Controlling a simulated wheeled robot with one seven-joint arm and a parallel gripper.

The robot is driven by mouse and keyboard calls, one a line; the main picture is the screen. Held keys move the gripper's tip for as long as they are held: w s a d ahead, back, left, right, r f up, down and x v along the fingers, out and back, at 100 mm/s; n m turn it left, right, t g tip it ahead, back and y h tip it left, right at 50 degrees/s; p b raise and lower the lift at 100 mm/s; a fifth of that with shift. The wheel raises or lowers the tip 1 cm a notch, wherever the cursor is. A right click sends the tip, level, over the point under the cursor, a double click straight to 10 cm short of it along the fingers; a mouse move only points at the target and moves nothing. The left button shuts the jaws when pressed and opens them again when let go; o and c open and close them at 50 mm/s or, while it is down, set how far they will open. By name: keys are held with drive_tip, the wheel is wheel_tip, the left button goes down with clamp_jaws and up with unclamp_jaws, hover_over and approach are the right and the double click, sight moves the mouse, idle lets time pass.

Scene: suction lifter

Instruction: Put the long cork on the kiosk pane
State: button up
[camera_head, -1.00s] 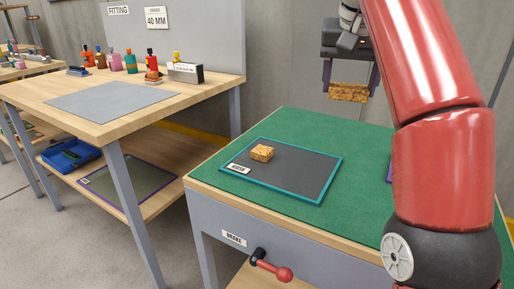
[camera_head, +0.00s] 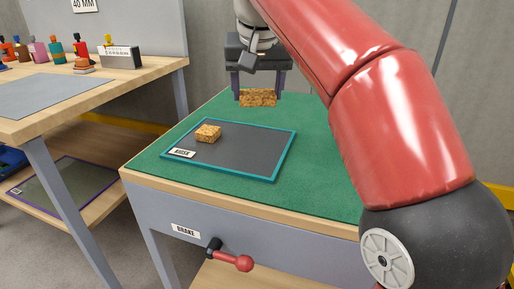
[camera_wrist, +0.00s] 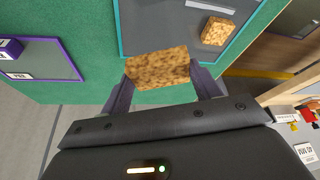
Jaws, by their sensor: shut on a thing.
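My gripper (camera_head: 258,92) is shut on the long cork (camera_head: 258,98), a brown speckled block held lengthwise between the two fingers. In the head view it hangs in the air above the far part of the green table. The held cork also shows in the wrist view (camera_wrist: 158,68). The kiosk pane (camera_head: 240,155) is a dark grey sheet with a teal frame and a "KIOSK" label, lying on the green table nearer to the camera than the cork. A shorter cork block (camera_head: 208,133) rests on the pane near its left side.
A brake lever with a red knob (camera_head: 243,263) sticks out from the table's front. Another pane with a purple frame (camera_wrist: 40,60) lies on the green top in the wrist view. A wooden bench (camera_head: 120,85) with small bottles stands at left.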

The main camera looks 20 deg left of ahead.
sight(257, 145)
wheel_tip(257, 145, down, 10)
drive_tip(key=b, duration=0.3)
drive_tip(key=shift+f, duration=0.1)
drive_tip(key=shift+f+b, duration=0.15)
drive_tip(key=shift+b, duration=0.2)
drive_tip(key=o, duration=0.9)
drive_tip(key=shift+o, duration=0.2)
